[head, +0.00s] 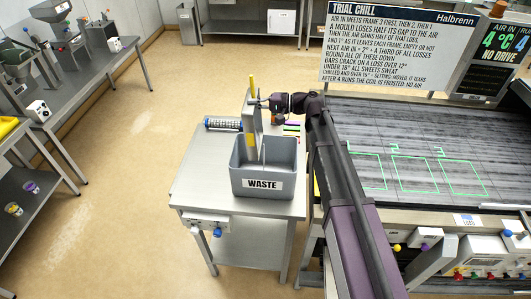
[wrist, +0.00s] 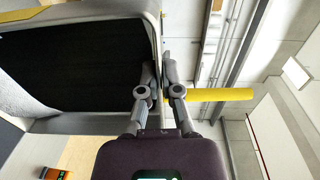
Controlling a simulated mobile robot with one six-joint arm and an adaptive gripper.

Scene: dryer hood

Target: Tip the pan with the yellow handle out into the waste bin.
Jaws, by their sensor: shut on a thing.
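The grey pan (head: 248,110) is tipped up on end above the left part of the waste bin, its yellow handle (head: 252,84) pointing up. My gripper (head: 264,102) is shut on the pan near the handle's base, to the right of the handle. In the wrist view my fingertips (wrist: 160,85) close on the pan's edge, with the yellow handle (wrist: 215,95) passing to the right behind them. A dark hollow inside a grey rim (wrist: 75,75) fills the left there. The grey waste bin (head: 262,186), labelled WASTE, stands upright on a steel table. I cannot tell what lies in the bin or pan.
The bin's steel table (head: 200,180) has a blue-ended roller (head: 222,124) behind the bin and small coloured items (head: 291,128) to the right. A dark conveyor (head: 400,165) with green outlines lies at right, below a large sign (head: 398,42). Open floor (head: 130,200) lies left.

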